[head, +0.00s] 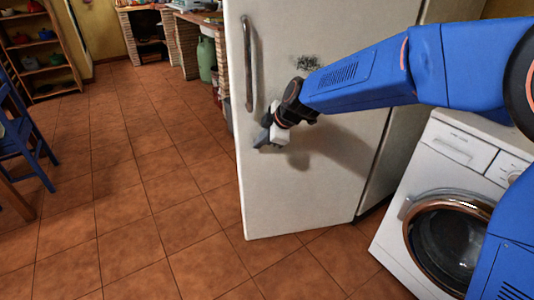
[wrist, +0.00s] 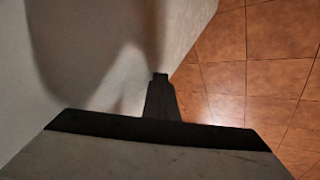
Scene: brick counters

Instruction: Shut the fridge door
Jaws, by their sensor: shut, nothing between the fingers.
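The white fridge door (head: 310,195) fills the middle of the head view, with a long metal handle (head: 249,65) along its left side. It stands out at an angle from the fridge body (head: 398,125), which shows behind its right edge. My gripper (head: 262,139) is shut and empty, in front of the door's outer face below the handle. Whether it touches the face, I cannot tell. In the wrist view, the closed fingers (wrist: 161,95) point along the pale door face (wrist: 85,50), which carries a dark shadow.
A white washing machine (head: 455,140) stands at the right of the fridge, close to my arm. Open tiled floor (head: 130,190) lies left of the door. A blue chair (head: 25,135) is at far left. Brick counters (head: 188,45) and a green container (head: 206,60) are behind.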

